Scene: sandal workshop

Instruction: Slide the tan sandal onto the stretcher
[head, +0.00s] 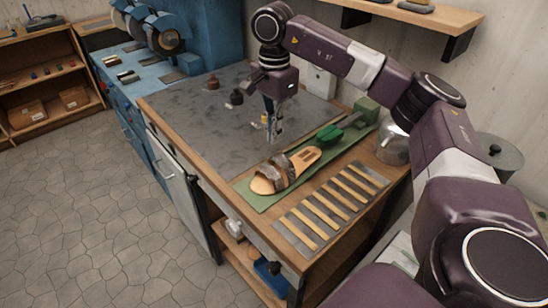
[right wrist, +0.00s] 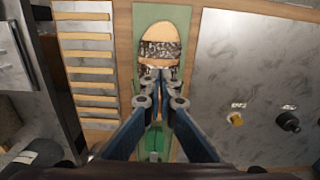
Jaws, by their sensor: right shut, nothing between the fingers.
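The tan sandal (head: 304,158) lies sole down on a green mat (head: 247,199), with a dark patterned strap across it. Its heel end faces the green stretcher (head: 329,135), which is fixed to a green block (head: 367,107) at the mat's far end. The stretcher appears just beyond the heel, not under the strap. My right gripper (head: 272,138) is shut and empty above the table, left of the stretcher in the head view. In the right wrist view its fingers (right wrist: 158,76) cover part of the sandal (right wrist: 160,34); the stretcher (right wrist: 153,141) shows between them. My left gripper is out of view.
Several tan strips on a grey plate (head: 283,232) lie right of the mat. A metal pot (head: 391,146) stands at the back right.

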